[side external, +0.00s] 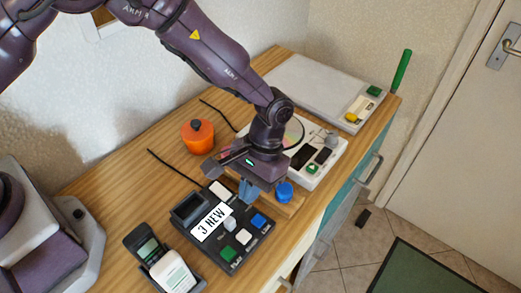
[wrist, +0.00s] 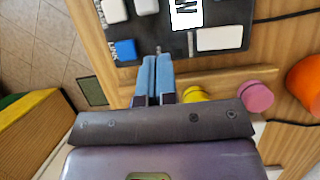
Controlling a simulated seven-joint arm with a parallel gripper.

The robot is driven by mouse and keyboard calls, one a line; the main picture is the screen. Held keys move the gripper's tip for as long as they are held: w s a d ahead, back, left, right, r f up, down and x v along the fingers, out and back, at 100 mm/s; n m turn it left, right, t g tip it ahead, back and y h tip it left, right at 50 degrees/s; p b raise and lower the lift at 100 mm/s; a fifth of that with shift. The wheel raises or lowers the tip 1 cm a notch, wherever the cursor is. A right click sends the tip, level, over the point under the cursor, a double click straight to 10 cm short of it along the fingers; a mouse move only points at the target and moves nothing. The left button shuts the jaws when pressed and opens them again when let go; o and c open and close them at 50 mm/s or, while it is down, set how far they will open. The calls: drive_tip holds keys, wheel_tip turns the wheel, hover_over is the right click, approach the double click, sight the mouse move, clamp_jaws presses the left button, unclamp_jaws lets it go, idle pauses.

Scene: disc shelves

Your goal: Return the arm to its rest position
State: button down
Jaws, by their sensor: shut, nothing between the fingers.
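My gripper (side external: 249,196) hangs over the wooden counter with its fingers pointing down. Its two blue fingers are closed together with nothing between them, as the wrist view (wrist: 155,78) shows. A blue knob (side external: 285,191) shows right of the gripper. A yellow knob (wrist: 195,93) and a pink knob (wrist: 257,97) show in the wrist view. I cannot tell whether the fingertips touch anything.
An orange pot (side external: 197,138) stands left of my arm. A white device (side external: 322,160) with a disc is behind the gripper. A large grey device (side external: 313,88) and a green upright object (side external: 401,71) are at the far end. A handset (side external: 173,275) sits at front left.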

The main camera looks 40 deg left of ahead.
drive_tip(key=v, duration=1)
drive_tip(key=s+a+r+t, duration=1)
drive_tip(key=s+a+r, duration=0.8)
drive_tip(key=a, duration=0.5)
wheel_tip(320, 180, up, 3)
drive_tip(key=shift+s+f, duration=0.1)
drive_tip(key=shift+s, duration=0.1)
